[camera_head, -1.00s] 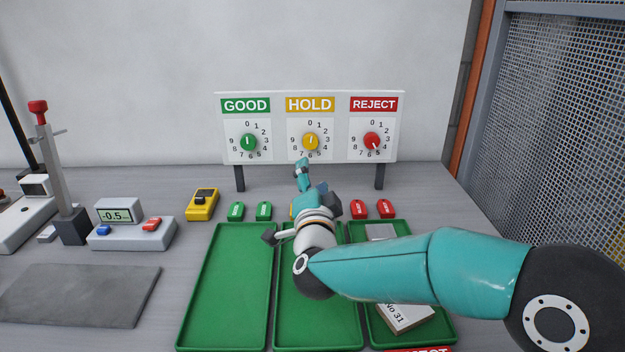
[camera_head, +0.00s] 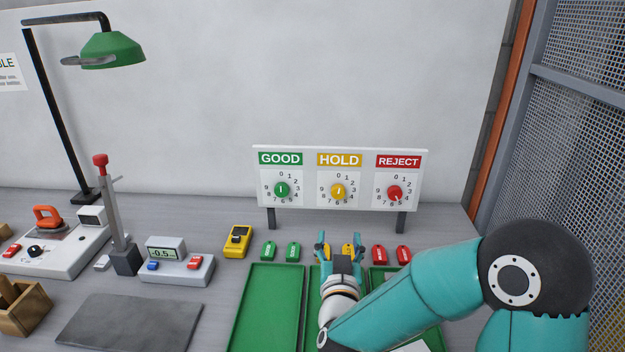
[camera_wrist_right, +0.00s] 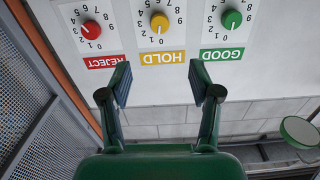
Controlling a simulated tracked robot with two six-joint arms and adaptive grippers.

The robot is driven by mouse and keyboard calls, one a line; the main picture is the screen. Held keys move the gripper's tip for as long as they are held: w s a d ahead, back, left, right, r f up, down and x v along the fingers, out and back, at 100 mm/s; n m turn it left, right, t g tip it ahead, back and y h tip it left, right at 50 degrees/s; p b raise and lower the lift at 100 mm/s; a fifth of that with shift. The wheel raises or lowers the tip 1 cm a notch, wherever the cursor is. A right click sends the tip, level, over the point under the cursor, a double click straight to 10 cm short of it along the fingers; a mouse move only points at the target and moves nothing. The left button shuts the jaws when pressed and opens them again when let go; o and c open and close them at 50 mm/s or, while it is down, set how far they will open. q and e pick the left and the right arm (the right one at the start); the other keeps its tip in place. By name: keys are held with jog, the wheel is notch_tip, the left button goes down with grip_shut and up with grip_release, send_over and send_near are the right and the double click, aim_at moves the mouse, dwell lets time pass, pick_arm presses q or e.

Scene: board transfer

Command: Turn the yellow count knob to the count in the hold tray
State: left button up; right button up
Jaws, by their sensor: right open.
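The yellow count knob (camera_head: 338,191) sits on the white board under the HOLD label, its white pointer at 0. In the right wrist view the knob (camera_wrist_right: 159,22) appears upside down, beyond my fingertips and not touched. My right gripper (camera_head: 341,250) is open and empty, below and in front of the board. Its spread fingers also show in the right wrist view (camera_wrist_right: 160,88). The hold tray (camera_head: 313,305) is the middle green tray; my right arm covers most of it, so its contents cannot be told. My left gripper is out of view.
The green knob (camera_head: 282,190) and the red knob (camera_head: 395,194) flank the yellow one. Red tags (camera_head: 404,255) and green tags (camera_head: 268,251) lie below the board. A yellow meter (camera_head: 238,241) and a scale (camera_head: 177,264) stand left. A mesh fence (camera_head: 590,130) is at right.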

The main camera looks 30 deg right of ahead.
jog(key=p, duration=0.5)
send_near(338, 195)
jog(key=x, duration=0.8)
jog(key=shift+w+d, duration=0.2)
jog(key=shift+w, duration=0.05)
